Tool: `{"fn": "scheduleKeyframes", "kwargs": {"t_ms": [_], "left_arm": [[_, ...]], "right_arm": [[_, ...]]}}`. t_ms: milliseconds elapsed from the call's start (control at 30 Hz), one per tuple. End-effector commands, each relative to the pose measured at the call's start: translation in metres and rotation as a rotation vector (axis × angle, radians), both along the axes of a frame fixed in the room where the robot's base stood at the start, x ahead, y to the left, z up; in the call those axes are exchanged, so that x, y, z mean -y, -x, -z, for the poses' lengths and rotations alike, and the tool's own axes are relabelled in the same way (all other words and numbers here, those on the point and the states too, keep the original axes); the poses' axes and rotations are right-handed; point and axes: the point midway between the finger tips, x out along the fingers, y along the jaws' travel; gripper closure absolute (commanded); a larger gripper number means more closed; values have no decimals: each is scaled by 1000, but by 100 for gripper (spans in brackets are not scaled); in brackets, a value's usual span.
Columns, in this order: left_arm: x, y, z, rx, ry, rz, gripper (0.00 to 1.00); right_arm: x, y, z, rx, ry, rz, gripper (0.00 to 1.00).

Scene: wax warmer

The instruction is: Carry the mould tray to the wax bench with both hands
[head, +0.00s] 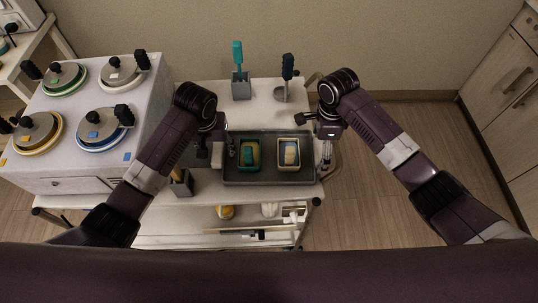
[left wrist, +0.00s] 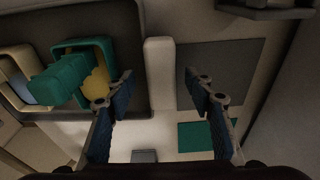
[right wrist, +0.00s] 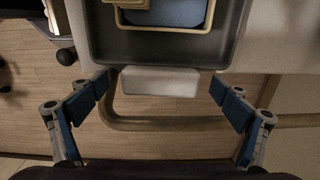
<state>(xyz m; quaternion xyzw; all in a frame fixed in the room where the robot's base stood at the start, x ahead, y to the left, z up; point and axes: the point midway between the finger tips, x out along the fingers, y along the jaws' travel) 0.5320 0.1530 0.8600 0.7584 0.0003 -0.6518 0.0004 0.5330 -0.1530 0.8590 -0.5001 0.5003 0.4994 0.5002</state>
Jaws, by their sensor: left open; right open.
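The mould tray (head: 268,178) is dark grey and lies flat on the white cart. It holds a green mould (head: 250,154) on the left and a cream mould (head: 289,154) on the right. My left gripper (head: 217,154) is at the tray's left end, open; in the left wrist view the pale left handle (left wrist: 160,75) lies between its spread fingers (left wrist: 160,92). My right gripper (head: 324,152) is at the right end, open; in the right wrist view the pale right handle (right wrist: 160,82) lies between and slightly beyond its fingertips (right wrist: 160,86). Contact is not visible.
A white bench (head: 80,170) with several lidded wax pots stands at the left. Holders with a teal tool (head: 238,57) and a dark-handled tool (head: 287,67) stand behind the tray. A dark holder (head: 181,184) is near my left arm. Open floor (head: 420,115) lies right.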

Motion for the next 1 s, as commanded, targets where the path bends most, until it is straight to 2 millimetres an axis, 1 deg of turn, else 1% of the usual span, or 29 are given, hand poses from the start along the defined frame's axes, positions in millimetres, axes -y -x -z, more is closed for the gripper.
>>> {"fn": "scheduleKeyframes", "kwargs": {"t_ms": [33,133,433,867,1000], "left_arm": [[0,0,4,-1,0,0,51],[0,-1,9,0,0,1,51],[0,-1,10,0,0,1,53],[0,-1,10,0,0,1,100],[0,-1,10,0,0,1,100]], "right_arm": [[0,0,4,0,0,-1,7],[0,0,9,0,0,-1,7],[0,0,10,1,0,-1,8],[0,0,10,0,-1,-1,56],[0,0,10,0,-1,-1,70]]}}
